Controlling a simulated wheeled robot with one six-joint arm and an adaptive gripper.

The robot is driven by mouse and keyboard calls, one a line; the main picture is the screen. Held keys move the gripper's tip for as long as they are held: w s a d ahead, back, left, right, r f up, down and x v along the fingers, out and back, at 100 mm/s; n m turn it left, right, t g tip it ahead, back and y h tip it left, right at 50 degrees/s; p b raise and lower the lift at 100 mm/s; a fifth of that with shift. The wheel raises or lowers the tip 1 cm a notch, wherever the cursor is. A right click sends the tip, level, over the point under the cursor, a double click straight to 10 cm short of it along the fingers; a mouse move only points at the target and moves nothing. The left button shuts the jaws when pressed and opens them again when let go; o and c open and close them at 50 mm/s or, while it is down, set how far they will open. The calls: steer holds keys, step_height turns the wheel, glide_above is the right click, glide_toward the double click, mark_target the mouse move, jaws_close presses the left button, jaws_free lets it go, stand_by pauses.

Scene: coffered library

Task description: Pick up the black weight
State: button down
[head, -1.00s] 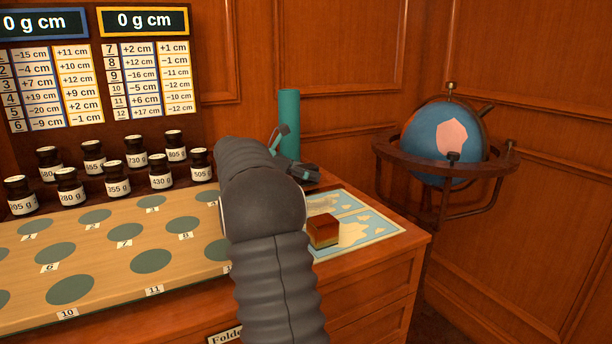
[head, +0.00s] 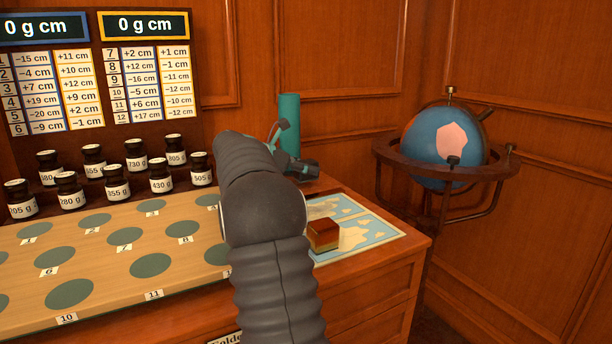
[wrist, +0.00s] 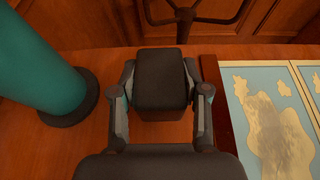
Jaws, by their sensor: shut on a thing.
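A black block, the black weight (wrist: 160,80), sits between the two fingers of my gripper (wrist: 161,98) in the wrist view. The fingers press on its left and right sides, so my gripper is shut on it. Its dark top faces the camera and its front face looks brownish. In the head view my gripper (head: 291,160) is at the back right of the desk, beside the teal cylinder, partly hidden by my arm. I cannot tell clearly from there whether the weight is clear of the desk.
The teal cylinder (head: 289,122) stands close on the left in the wrist view (wrist: 40,70). A map (head: 375,232) with a brown block (head: 323,234) lies nearer. Several labelled jars (head: 136,155) stand behind a board (head: 110,260) with round spots. A globe (head: 437,150) stands right.

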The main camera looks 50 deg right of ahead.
steer(key=s+d+r, duration=0.2)
steer(key=s+r, duration=0.6)
steer(key=s, duration=0.3)
steer(key=shift+s+d+r, duration=0.25)
steer(key=shift+d+r, duration=0.1)
steer(key=shift+r, duration=0.05)
